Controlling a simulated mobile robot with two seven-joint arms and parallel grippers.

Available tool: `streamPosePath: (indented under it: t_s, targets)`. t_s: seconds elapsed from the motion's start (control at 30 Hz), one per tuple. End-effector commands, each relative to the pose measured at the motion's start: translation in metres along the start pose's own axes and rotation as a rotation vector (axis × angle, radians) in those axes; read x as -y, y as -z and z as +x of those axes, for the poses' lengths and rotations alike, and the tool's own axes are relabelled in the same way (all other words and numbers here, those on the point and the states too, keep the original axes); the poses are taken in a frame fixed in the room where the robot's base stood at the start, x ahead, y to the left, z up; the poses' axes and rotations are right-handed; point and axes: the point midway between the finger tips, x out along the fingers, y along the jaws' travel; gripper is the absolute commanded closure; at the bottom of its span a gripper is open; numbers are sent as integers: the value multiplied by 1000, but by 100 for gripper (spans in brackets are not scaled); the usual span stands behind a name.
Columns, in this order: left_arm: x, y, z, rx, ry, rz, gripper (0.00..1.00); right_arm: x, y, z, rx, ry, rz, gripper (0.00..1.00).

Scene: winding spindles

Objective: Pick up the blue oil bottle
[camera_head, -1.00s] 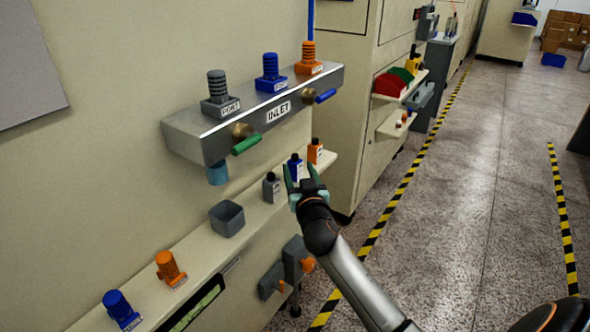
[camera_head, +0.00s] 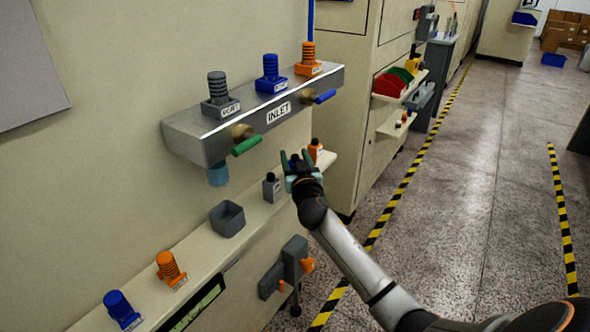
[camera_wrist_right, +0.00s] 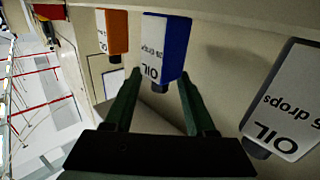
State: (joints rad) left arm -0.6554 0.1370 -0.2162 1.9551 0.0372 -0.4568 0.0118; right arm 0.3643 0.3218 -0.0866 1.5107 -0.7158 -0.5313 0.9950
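The blue oil bottle (camera_wrist_right: 167,45) shows large in the right wrist view with its white OIL label, appearing upside down there. My right gripper (camera_head: 295,162) is at the bottle on the shelf, and in the head view it hides most of it. In the right wrist view my right gripper (camera_wrist_right: 159,78) has its two green fingers apart, with the tips at the cap end of the bottle. I cannot tell whether they touch it. My left gripper is not in view.
An orange bottle (camera_head: 315,149) and a grey bottle (camera_head: 271,186) stand close on either side on the cream shelf (camera_head: 186,252). A grey square cup (camera_head: 227,219) is farther left. The steel INLET block (camera_head: 200,136) juts out above the shelf.

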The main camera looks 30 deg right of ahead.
Motion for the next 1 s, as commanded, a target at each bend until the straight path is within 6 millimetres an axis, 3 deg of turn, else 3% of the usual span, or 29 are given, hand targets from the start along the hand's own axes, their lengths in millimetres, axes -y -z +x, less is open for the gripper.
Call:
streamPosePath:
  t_s: [0.07, 0.47, 1.0]
  targets:
    - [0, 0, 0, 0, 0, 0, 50, 0, 0, 0, 0, 0, 0, 55]
    - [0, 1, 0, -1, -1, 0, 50, 0, 0, 0, 0, 0, 0, 100]
    - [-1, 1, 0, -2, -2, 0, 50, 0, 1, 0, 0, 0, 1, 100]
